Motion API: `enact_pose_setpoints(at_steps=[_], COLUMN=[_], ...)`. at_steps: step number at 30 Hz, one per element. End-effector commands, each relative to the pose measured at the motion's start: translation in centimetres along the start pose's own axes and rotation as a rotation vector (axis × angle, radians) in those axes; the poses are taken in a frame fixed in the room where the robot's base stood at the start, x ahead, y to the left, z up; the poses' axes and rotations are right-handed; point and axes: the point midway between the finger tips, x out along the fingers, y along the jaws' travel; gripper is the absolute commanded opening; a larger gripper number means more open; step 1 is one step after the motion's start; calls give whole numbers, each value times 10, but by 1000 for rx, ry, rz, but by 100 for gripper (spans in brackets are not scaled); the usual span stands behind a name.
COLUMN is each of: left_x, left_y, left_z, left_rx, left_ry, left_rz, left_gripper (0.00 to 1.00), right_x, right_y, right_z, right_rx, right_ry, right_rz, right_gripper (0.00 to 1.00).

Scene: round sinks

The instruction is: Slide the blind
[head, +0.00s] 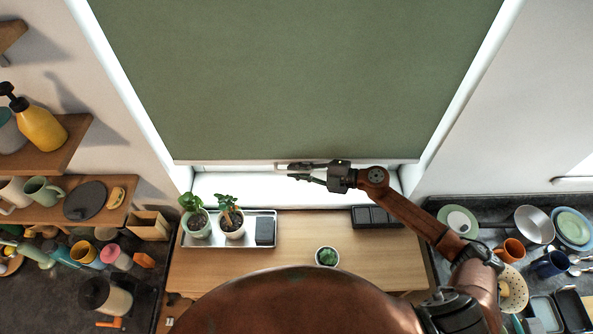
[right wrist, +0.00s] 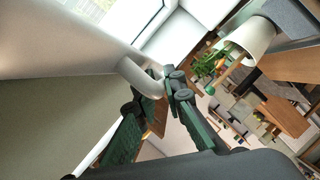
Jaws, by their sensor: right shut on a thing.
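The blind (head: 290,80) is a wide green sheet over the window, hanging down to a pale bottom edge, with a bright strip of window below it. My right gripper (head: 292,172) is at the middle of that bottom edge, its arm coming in from the right. In the right wrist view the right gripper (right wrist: 160,98) is shut on the blind's pale rounded handle (right wrist: 136,74). The blind (right wrist: 50,110) also fills the left of that view. The fingers partly hide the handle. My left gripper is not in view.
Below the window, a wooden table holds a metal tray (head: 262,213) with two potted plants, a dark box (head: 375,216) and a small succulent (head: 327,257). Shelves (head: 55,150) stand at the left. Dishes (head: 535,225) crowd the right counter.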

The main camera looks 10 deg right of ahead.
Motion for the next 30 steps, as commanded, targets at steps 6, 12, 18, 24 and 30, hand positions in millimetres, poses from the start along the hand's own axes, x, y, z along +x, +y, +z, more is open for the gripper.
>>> enact_pose_setpoints(at_steps=[6, 12, 18, 24, 30], left_x=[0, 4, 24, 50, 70], left_y=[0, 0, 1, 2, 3], left_z=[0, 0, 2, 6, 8], left_rx=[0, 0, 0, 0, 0], left_ry=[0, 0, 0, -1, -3], left_rz=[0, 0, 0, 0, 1], left_gripper=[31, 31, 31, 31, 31], right_x=[0, 1, 10, 20, 28], right_y=[0, -6, -37, -78, -110], right_z=[0, 3, 22, 48, 68], right_rx=[0, 1, 5, 4, 3], right_ry=[0, 0, 0, -1, 0], right_rz=[-1, -1, -3, -3, -4], right_gripper=[0, 0, 0, 0, 0])
